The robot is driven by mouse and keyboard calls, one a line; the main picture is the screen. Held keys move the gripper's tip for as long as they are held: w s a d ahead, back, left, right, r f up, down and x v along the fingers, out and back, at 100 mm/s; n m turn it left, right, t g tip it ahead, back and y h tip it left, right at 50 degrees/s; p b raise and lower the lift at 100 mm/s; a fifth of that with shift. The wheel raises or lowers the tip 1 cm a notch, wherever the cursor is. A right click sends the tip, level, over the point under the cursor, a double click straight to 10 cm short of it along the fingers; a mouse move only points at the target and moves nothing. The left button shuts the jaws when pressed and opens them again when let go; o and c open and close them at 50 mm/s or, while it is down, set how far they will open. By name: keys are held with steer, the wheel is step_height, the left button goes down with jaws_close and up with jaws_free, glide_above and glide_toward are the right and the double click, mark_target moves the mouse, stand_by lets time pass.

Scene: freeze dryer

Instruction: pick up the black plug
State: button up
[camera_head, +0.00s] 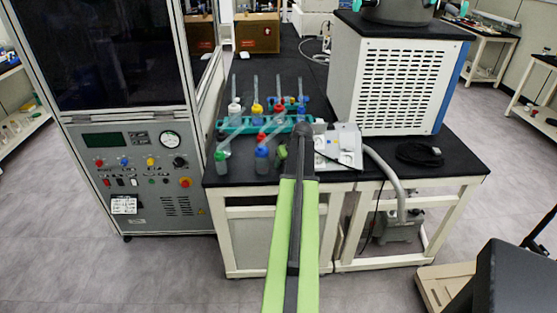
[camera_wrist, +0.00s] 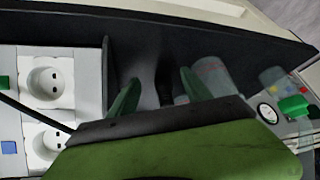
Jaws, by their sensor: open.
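My gripper (camera_wrist: 160,92) is open in the wrist view, its two green fingers apart. A small dark shape (camera_wrist: 166,88) shows between the fingers against the black table; it may be the black plug, but it is too dark to be sure. Contact with the fingers cannot be told. In the head view my gripper (camera_head: 282,153) is mostly hidden behind my arm, near the table's front edge, left of a white socket box (camera_head: 351,133). The box also shows in the wrist view, with round white sockets (camera_wrist: 46,82) and a black cable (camera_wrist: 22,110) across it.
Several capped bottles, such as a blue-capped one (camera_head: 262,158), stand left of my gripper by a teal rack (camera_head: 232,126). A white vented machine (camera_head: 385,85) stands behind the socket box. A coiled black cable (camera_head: 418,153) lies at the table's right. A grey hose (camera_head: 385,175) hangs over the front edge.

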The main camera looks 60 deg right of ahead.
steer(key=w+d, duration=0.2)
steer(key=w, duration=0.1)
steer(key=w+d, duration=0.1)
steer(key=w, duration=0.1)
steer(key=shift+w+d, duration=0.1)
steer(key=shift+d, duration=0.1)
steer(key=shift+w+f+b, duration=0.1)
steer(key=shift+f+b, duration=0.6)
steer(key=shift+r, duration=0.2)
jaws_close()
